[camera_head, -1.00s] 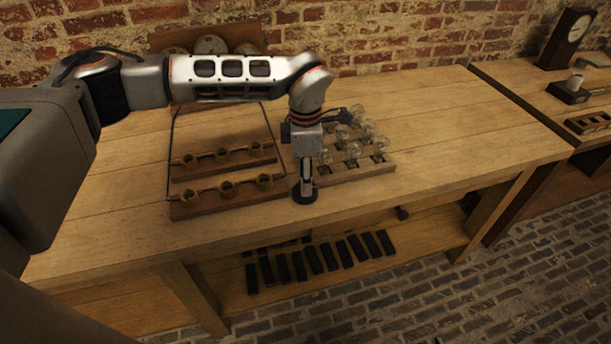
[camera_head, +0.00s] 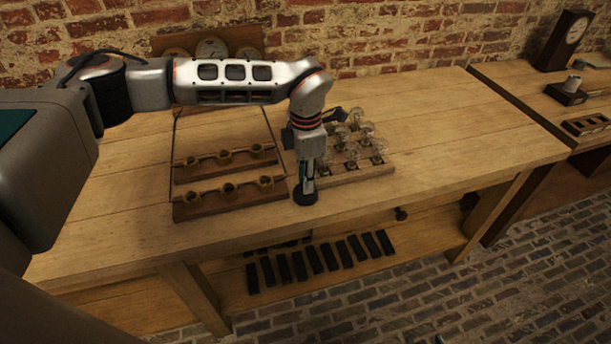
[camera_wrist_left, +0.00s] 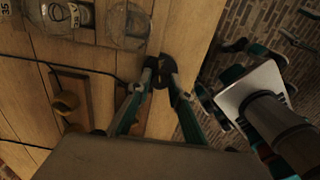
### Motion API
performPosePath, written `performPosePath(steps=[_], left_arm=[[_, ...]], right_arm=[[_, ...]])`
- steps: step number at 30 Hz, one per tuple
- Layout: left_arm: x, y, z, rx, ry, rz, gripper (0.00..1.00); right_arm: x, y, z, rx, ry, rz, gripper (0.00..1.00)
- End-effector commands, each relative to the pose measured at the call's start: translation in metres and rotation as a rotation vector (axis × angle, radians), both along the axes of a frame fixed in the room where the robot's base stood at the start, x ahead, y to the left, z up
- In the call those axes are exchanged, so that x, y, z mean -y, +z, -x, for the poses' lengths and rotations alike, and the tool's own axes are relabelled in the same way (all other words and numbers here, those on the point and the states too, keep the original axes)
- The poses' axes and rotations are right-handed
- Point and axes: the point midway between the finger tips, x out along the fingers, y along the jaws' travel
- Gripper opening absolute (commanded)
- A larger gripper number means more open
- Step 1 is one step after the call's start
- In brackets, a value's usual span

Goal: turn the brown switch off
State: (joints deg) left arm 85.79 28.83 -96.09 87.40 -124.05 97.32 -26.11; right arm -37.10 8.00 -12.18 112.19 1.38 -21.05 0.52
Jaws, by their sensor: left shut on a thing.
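My left gripper (camera_head: 306,188) points straight down at the front edge of the bench, right of the wooden jar rack. Its fingertips are low over a small dark round base, which I take to be the brown switch (camera_head: 305,200). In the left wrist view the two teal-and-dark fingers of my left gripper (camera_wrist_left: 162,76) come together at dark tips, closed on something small. The fingers largely hide what is held, so I cannot tell how the switch's lever stands.
A wooden rack with brown cups (camera_head: 228,190) stands just left of the gripper, a dark wire beside it. A tray of glass jars (camera_head: 350,170) is close on the right. Black bars (camera_head: 318,258) lie on the lower shelf. The bench (camera_head: 470,130) is clear further right.

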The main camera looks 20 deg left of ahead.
Motion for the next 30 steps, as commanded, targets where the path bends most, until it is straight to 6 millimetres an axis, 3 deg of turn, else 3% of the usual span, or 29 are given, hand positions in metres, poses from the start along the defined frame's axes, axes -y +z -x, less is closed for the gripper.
performPosePath(steps=[12,30], left_arm=[[0.000,0.001,0.000,0.000,0.391,0.000,0.00],[-0.001,0.000,0.000,-0.001,0.958,0.000,0.00]], right_arm=[[-0.001,0.026,-0.006,0.019,0.000,-0.002,0.40],[0.000,0.033,-0.006,0.017,0.000,-0.001,0.40]])
